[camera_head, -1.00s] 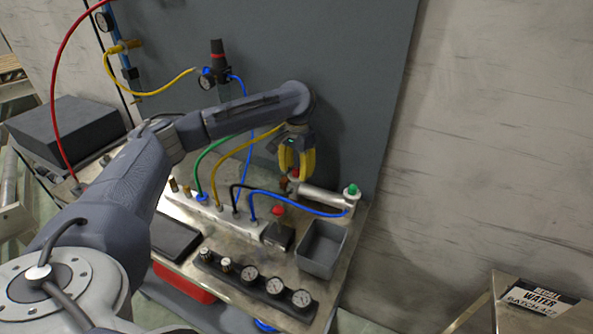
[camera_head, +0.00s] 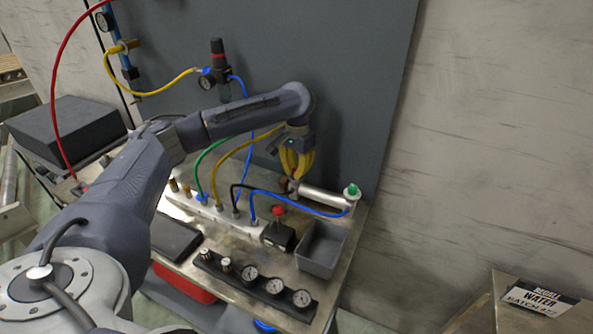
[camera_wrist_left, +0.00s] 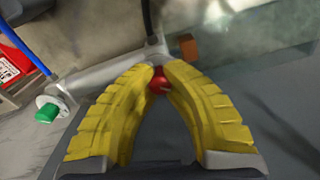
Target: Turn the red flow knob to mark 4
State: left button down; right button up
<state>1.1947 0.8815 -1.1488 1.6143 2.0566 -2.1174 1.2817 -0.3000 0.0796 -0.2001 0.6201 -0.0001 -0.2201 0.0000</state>
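The red flow knob (camera_wrist_left: 159,83) sits on the side of a metal cylinder fitting and shows between the yellow fingertips in the left wrist view. My left gripper (camera_wrist_left: 160,75) has its two fingertips drawn in against both sides of the knob; it looks shut on it. In the head view my left gripper (camera_head: 295,176) points down at the left end of the metal cylinder (camera_head: 322,200), and its fingers hide the knob there. No mark numbers can be read. My right gripper is not in view.
A green knob (camera_head: 352,190) tops the cylinder's right end. A red button (camera_head: 278,210) on a black box, a grey bin (camera_head: 320,265) and a row of gauges (camera_head: 274,287) stand in front. Coloured hoses (camera_head: 300,200) run close to the gripper. A grey panel (camera_head: 345,100) rises behind.

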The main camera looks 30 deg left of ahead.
pick_arm(q)
jog(key=shift+w+r+m, duration=0.1)
jog(key=shift+m, duration=0.2)
jog(key=m, duration=0.4)
jog(key=shift+m, duration=0.4)
jog(key=m, duration=0.9)
jog(key=shift+d+m, duration=0.1)
jog(key=shift+m, duration=2.6)
jog(key=c, duration=1.2)
grip_release()
jog(key=shift+c, duration=0.2)
